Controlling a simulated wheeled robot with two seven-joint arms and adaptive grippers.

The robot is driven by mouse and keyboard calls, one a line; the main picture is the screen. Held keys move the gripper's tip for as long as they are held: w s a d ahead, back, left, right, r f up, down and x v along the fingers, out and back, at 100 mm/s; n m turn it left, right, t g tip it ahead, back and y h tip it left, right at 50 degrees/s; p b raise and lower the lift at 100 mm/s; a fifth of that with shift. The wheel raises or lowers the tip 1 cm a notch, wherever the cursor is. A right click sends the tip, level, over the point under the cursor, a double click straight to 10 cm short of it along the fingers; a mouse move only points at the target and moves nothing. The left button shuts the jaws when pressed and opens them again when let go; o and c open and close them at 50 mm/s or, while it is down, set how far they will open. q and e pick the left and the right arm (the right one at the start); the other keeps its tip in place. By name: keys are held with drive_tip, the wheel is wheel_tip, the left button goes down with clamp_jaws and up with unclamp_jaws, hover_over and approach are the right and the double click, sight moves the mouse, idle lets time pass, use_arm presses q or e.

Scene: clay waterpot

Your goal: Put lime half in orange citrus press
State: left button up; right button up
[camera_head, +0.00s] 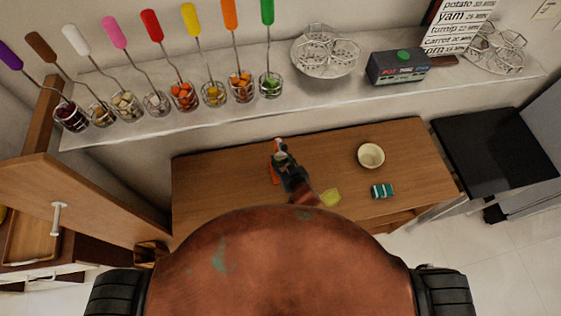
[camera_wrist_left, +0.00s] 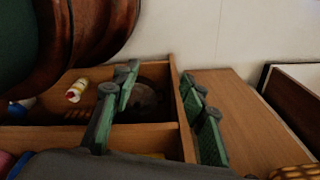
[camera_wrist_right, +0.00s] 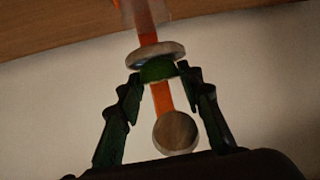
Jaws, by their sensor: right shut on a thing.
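The orange citrus press (camera_head: 275,168) is on the brown table, partly hidden by my right gripper (camera_head: 282,161). In the right wrist view its orange part (camera_wrist_right: 162,97) runs behind the fingertips, with a round wooden-looking end (camera_wrist_right: 175,132) nearer the palm. My right gripper (camera_wrist_right: 157,76) is shut on a small green thing, seemingly the lime half (camera_wrist_right: 157,70). A pale disc (camera_wrist_right: 155,53) lies just beyond it; I cannot tell whether it is the cut face or part of the press. My left gripper (camera_wrist_left: 160,105) is open and empty, its fingers apart near a wooden drawer.
A cream bowl (camera_head: 371,155), a teal block (camera_head: 382,190) and a yellow-green patch (camera_head: 330,198) are on the table (camera_head: 220,185). Several wire scoops, baskets and a box (camera_head: 397,67) line the shelf behind. The open drawer (camera_wrist_left: 150,130) holds a small bottle (camera_wrist_left: 76,90).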

drive_tip(key=shift+f, duration=0.25)
drive_tip(key=o, duration=1)
drive_tip(key=shift+s+r, duration=0.15)
drive_tip(key=shift+r, duration=0.1)
drive_tip(key=b+v, duration=0.1)
drive_tip(key=v, duration=1)
drive_tip(key=shift+s+d+r, duration=0.15)
drive_tip(key=shift+s+d, duration=0.05)
drive_tip(key=shift+s, duration=0.1)
